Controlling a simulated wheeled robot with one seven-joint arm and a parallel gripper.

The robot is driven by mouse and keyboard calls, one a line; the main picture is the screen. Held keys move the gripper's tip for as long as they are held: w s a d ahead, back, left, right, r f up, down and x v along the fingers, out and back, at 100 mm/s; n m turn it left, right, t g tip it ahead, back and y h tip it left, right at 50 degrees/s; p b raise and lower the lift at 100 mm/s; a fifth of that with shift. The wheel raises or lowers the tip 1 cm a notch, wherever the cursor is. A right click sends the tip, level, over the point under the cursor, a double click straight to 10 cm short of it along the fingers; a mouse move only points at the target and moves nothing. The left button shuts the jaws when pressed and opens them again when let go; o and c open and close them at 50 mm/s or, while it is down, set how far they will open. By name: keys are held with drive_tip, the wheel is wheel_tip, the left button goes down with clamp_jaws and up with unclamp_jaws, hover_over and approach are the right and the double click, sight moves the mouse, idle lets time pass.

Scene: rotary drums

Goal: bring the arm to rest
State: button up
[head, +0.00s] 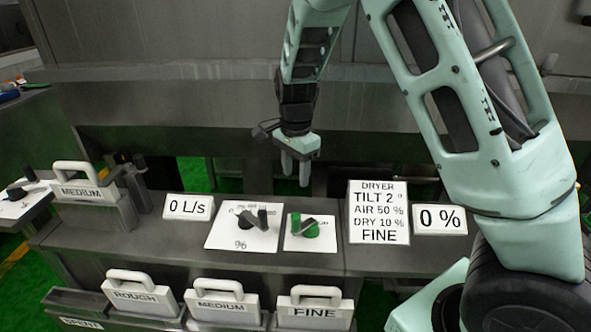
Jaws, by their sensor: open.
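My gripper (295,168) hangs from my arm, pointing down, above the back part of the dark grey bench (160,252). Its two pale fingers are apart and nothing shows between them. Below and in front of it is a green knob with a dark handle (311,229) on a white plate. A gap shows between the fingers and this knob. My arm reaches in from the upper right and is bent over the bench.
Signs reading 0 L/s (188,207), DRYER settings (378,212) and 0 % (440,219) stand on the bench. Handled plates ROUGH (140,298), MEDIUM (222,307) and FINE (315,312) stand in front. Another MEDIUM plate (83,190) sits in a holder at left.

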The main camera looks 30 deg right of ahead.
drive_tip(key=shift+r, duration=0.3)
drive_tip(key=s+a+r+n+y, duration=0.1)
drive_tip(key=s+a+r+n, duration=0.1)
drive_tip(key=s+a+n, duration=0.6)
drive_tip(key=s+a+r+n, duration=0.1)
drive_tip(key=s+a+n, duration=0.3)
drive_tip(key=s+n, duration=0.4)
drive_tip(key=s+a+r+n, duration=0.2)
drive_tip(key=s+a+n, duration=0.3)
drive_tip(key=s, duration=0.8)
drive_tip(key=n, duration=0.2)
drive_tip(key=shift+a+r+n, duration=0.2)
drive_tip(key=shift+r+n, duration=0.05)
drive_tip(key=shift+n, duration=0.15)
